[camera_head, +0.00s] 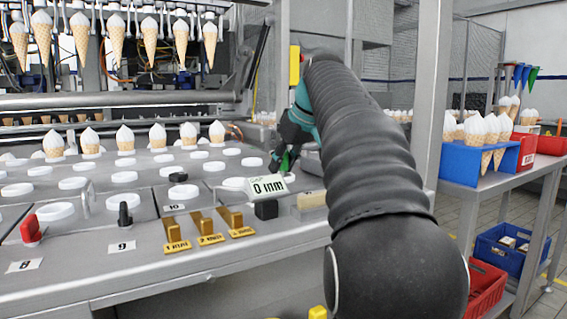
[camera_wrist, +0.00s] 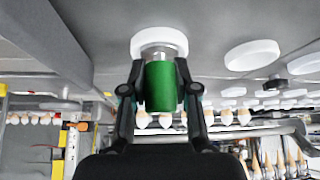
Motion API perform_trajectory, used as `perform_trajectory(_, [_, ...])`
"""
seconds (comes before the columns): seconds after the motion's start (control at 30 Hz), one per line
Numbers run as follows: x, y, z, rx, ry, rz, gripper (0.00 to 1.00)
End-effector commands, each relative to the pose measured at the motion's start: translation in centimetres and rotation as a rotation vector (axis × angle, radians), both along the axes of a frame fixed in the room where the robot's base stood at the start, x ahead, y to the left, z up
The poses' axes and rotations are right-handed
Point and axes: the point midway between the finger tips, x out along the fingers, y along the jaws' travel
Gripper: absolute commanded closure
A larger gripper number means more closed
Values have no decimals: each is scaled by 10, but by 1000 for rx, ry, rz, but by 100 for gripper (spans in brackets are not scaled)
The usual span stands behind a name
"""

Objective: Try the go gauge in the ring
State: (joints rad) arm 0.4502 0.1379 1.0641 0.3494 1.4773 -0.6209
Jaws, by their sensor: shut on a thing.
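In the wrist view my gripper (camera_wrist: 161,92) is shut on the go gauge (camera_wrist: 159,87), a green cylinder with a bright metal end. The metal end points away from the gripper at a round white ring (camera_wrist: 159,37) on the grey metal deck. The metal end overlaps the ring in this view; I cannot tell whether it is inside it or just before it. In the head view my gripper (camera_head: 286,158) is low over the deck at its right side, and a bit of green shows at its fingers. My arm hides part of the deck there.
Several white discs (camera_head: 124,177) cover the grey deck (camera_head: 200,268). A "0 mm" display (camera_head: 268,185) stands close to my gripper, with gold gap blocks (camera_head: 207,228) in front. A red knob (camera_head: 30,229) and a black knob (camera_head: 125,214) are left. Ice-cream cones (camera_head: 117,40) hang behind.

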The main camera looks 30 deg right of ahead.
Motion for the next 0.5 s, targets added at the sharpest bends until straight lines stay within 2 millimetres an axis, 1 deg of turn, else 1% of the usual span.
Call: perform_trajectory(0.5, [0, 0, 1, 1, 0, 30, 100])
